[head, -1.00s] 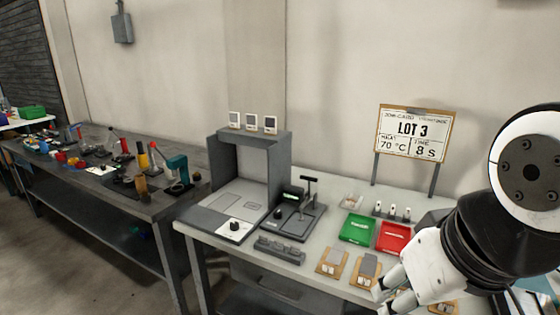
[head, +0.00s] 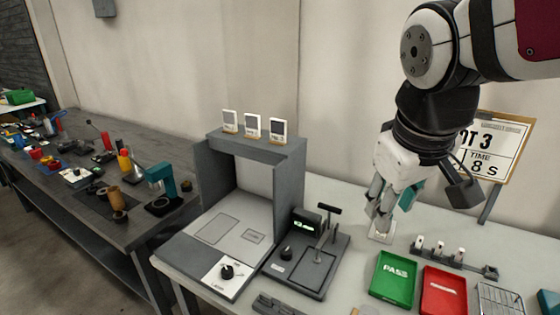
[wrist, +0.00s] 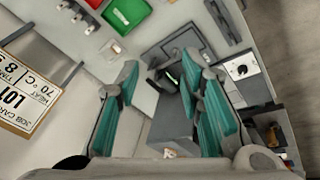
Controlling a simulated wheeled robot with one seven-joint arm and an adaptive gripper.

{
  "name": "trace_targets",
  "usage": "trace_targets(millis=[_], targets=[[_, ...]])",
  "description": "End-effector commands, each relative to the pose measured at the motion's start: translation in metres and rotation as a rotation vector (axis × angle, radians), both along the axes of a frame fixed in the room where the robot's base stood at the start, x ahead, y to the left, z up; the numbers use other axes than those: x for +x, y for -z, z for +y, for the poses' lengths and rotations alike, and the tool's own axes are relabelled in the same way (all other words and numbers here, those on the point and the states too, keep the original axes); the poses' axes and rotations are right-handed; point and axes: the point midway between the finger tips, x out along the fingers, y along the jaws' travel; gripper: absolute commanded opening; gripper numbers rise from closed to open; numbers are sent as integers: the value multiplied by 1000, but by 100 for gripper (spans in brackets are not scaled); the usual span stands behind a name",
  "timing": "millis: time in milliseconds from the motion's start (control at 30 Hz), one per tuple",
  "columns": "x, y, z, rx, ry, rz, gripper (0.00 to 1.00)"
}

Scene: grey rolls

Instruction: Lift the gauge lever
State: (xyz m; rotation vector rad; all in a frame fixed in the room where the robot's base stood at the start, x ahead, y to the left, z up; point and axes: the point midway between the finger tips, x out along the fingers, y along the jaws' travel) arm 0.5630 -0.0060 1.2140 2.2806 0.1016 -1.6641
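The gauge (head: 308,260) is a dark grey block with a flat plate, a knob and a small lit green display, on the light bench. Its lever (head: 328,212) is a thin upright post with a black crossbar handle. My gripper (head: 379,218) points down to the right of the lever, apart from it, in the head view. In the wrist view my gripper's teal fingers (wrist: 160,72) are spread with nothing held between them. The gauge's plate (wrist: 186,38) shows beyond the fingertips there; the lever is not clear in that view, perhaps behind the right finger.
A grey press frame (head: 262,150) with several white timers on top stands left of the gauge. A green PASS tray (head: 394,279) and a red tray (head: 444,292) lie to the right. A rack (head: 455,255) and lot sign (head: 500,145) stand behind them.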

Motion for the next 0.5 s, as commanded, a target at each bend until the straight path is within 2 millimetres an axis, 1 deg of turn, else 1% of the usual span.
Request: trace_targets(millis=[33, 233, 367, 500], targets=[[17, -1, 1, -23, -34, 22, 35], [79, 0, 5, -99, -185, 86, 35], [119, 9, 10, -131, -283, 126, 35], [162, 25, 14, -154, -390, 166, 35]])
